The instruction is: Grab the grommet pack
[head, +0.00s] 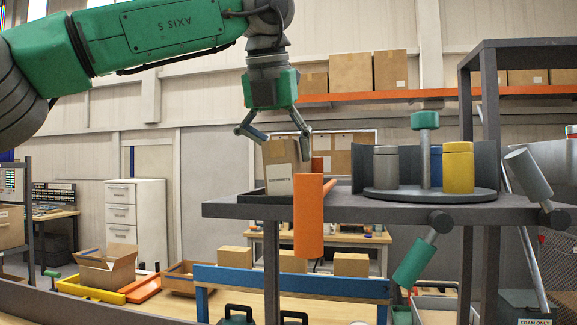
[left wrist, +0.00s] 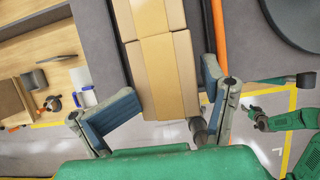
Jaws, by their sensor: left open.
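An orange upright piece (head: 309,215) stands close beside the pack on the right. A round dark turntable (head: 430,195) with grey and yellow canisters (head: 458,168) is farther right. A grey post (head: 490,110) rises behind. Open air lies left of the shelf.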

